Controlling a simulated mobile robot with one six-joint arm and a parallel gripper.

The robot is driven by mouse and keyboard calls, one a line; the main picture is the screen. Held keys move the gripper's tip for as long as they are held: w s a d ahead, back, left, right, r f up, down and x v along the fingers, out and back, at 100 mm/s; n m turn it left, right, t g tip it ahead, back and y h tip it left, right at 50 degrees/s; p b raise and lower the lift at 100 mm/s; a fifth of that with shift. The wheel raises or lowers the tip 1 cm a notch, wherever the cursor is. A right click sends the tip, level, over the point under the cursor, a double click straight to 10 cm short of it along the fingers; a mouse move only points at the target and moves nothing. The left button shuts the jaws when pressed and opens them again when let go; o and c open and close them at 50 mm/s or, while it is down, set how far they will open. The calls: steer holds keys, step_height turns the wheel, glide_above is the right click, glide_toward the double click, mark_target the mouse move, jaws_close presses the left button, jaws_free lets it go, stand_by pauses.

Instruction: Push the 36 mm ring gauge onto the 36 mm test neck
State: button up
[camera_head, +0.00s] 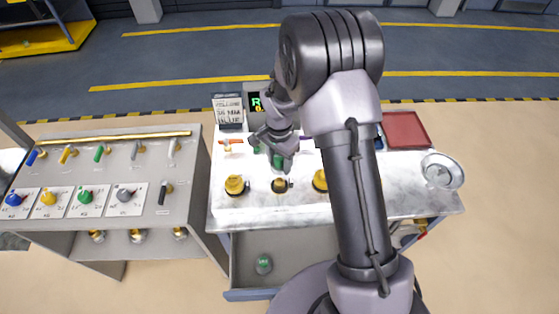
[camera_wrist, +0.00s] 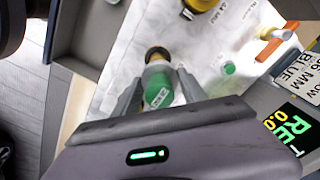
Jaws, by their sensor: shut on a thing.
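My gripper (camera_head: 278,163) is shut on a green piece (camera_wrist: 158,92) with a small label, which I take for the ring gauge. In the wrist view the fingers (camera_wrist: 158,84) are on either side of it. A pale rim shows at its far end. Just past that rim is a dark-topped brass neck (camera_wrist: 157,53). In the head view the middle neck (camera_head: 281,185) stands just in front of my gripper, between two yellow-brass necks (camera_head: 236,185). I cannot tell whether the gauge touches the neck. The neck's size marking is not readable.
A sign (camera_head: 229,110) and a lit display (camera_head: 256,103) stand behind the gripper. Left is a grey bench (camera_head: 110,150) with coloured knobs and handles. A red tray (camera_head: 404,130) and glass dish (camera_head: 442,171) are at right. An open drawer (camera_head: 290,278) holds a green piece (camera_head: 264,264).

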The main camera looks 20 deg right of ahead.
mark_target(279, 181)
steer(key=shift+s, duration=0.3)
steer(key=shift+w, duration=0.1)
steer(key=shift+f+b, duration=0.1)
steer(key=shift+b, duration=0.2)
step_height(279, 181, down, 6)
steer(key=b, duration=0.5)
steer(key=shift+r, duration=0.2)
steer(key=shift+b, duration=0.45)
stand_by(0.7)
steer(key=shift+f+b, duration=0.4)
steer(key=shift+f, duration=0.1)
